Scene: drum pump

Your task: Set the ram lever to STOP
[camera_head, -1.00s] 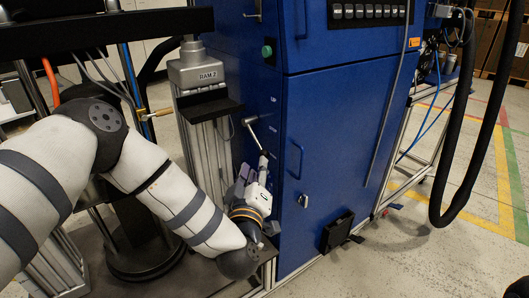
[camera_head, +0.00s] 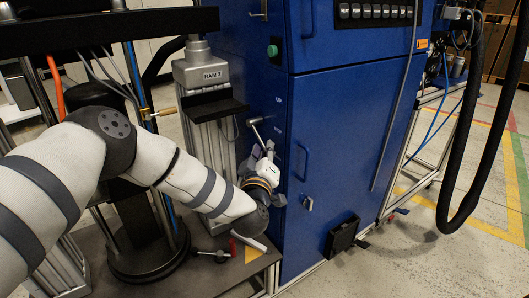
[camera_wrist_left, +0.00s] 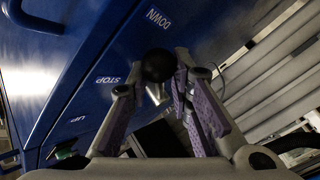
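The ram lever (camera_head: 258,133) is a thin metal rod on the left side of the blue cabinet, slanting down to the right from its pivot. In the left wrist view its black ball knob (camera_wrist_left: 157,66) lies close to the DOWN marking, with STOP and UP farther left. My left gripper (camera_head: 262,157) is at the lower end of the lever. In the left wrist view its purple-padded fingers (camera_wrist_left: 154,82) are spread, with the knob between or just beyond the tips; I cannot tell whether they touch it. My right gripper is not in view.
The blue cabinet (camera_head: 345,130) stands right beside my left gripper. The grey RAM 2 post (camera_head: 201,72) with a black ledge stands left of the lever. A black round plate (camera_head: 150,258) and a red-handled part (camera_head: 233,246) are on the platform below. Open floor lies at right.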

